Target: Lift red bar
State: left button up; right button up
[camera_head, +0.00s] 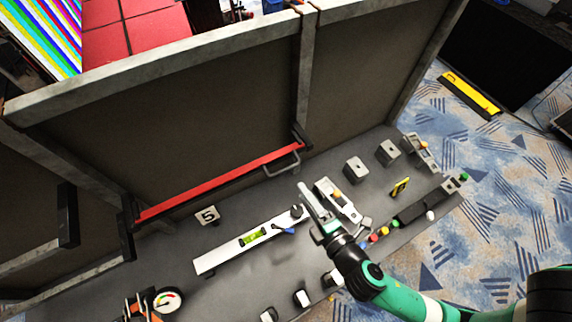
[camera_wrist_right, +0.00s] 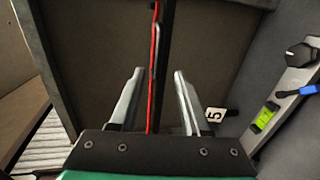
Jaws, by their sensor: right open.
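The red bar (camera_head: 222,181) is long and thin. It runs slantwise across the lower part of a dark wall panel, with a dark bracket at each end. A grey loop handle (camera_head: 284,164) sits near its right end. My right gripper (camera_head: 314,199) is open and empty, to the right of and below the bar's right end in the head view. In the right wrist view the red bar (camera_wrist_right: 154,70) shows edge-on, upright in the picture, between the two spread fingers (camera_wrist_right: 158,73) and beyond them. I see no contact. My left gripper is not in view.
A grey bench runs under the panel. On it are a white level (camera_head: 248,239), a number 5 tag (camera_head: 207,215), a round gauge (camera_head: 168,299), two grey blocks (camera_head: 355,169) and several coloured knobs (camera_head: 379,234).

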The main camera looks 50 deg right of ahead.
aim_at(286, 168)
jog(key=p+x, duration=0.1)
jog(key=x, duration=0.9)
jog(key=shift+w+d, duration=0.15)
jog(key=shift+w, duration=0.2)
grip_shut()
dwell(0.8)
